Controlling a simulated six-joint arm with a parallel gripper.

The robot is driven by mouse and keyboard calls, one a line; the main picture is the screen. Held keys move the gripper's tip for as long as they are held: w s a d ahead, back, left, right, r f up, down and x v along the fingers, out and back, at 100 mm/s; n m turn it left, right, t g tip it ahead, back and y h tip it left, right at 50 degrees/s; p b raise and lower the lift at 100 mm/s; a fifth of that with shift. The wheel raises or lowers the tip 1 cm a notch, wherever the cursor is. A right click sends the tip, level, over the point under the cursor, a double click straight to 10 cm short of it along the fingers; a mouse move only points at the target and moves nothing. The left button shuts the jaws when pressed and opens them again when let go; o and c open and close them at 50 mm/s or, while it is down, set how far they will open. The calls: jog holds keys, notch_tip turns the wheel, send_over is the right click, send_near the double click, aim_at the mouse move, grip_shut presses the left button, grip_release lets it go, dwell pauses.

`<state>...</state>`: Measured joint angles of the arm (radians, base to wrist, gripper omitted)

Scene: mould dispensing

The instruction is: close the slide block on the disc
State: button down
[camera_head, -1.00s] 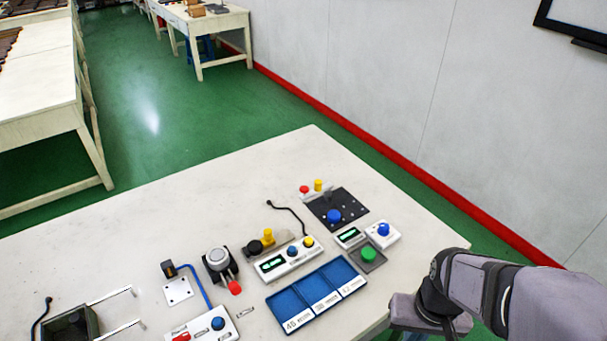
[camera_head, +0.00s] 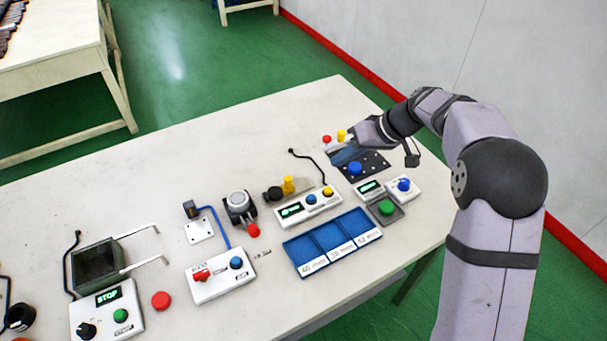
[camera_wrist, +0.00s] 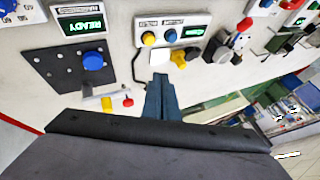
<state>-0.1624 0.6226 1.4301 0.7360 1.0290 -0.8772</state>
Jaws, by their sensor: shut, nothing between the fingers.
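The dark plate (camera_head: 372,166) with a blue knob (camera_head: 355,168) lies at the far right of the table. A red knob (camera_head: 327,139) and a yellow knob (camera_head: 341,135) stand at its far edge. In the wrist view the plate (camera_wrist: 52,72) is at the left, with a grey block (camera_wrist: 96,91) at its edge beside the yellow and red knobs. I cannot tell which part is the disc. My gripper (camera_head: 337,153) is shut and empty, partly over the plate in the head view. In the wrist view its fingers (camera_wrist: 161,82) lie to the right of the block, apart from it.
A green-button box (camera_head: 387,208), a blue-button box (camera_head: 404,186) and a blue sorting tray (camera_head: 333,240) stand nearer. A button panel (camera_head: 307,206) and a black cable (camera_head: 308,160) lie to the left.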

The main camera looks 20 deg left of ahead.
aim_at(287, 185)
jog(key=shift+w+a, duration=0.1)
jog(key=shift+a, duration=0.05)
jog(key=p+x, duration=0.3)
jog(key=x, duration=0.7)
jog(key=shift+p, duration=0.35)
jog(key=shift+s+a+r+p, duration=0.15)
jog(key=shift+s+a+p, duration=0.55)
jog(key=shift+a, duration=0.25)
jog(key=shift+s+a+p, duration=0.3)
jog(key=shift+s+a, duration=0.1)
jog(key=shift+a, duration=0.25)
jog(key=shift+a+f+b, duration=0.1)
jog(key=shift+f+b, duration=0.15)
jog(key=shift+b, duration=0.1)
jog(key=shift+s+a+b, duration=0.15)
jog(key=shift+s+b, duration=0.05)
jog(key=shift+b, duration=0.65)
jog(key=shift+s+r, duration=0.1)
jog(key=shift+r, duration=0.05)
jog(key=shift+s+a, duration=0.1)
jog(key=shift+a, duration=0.05)
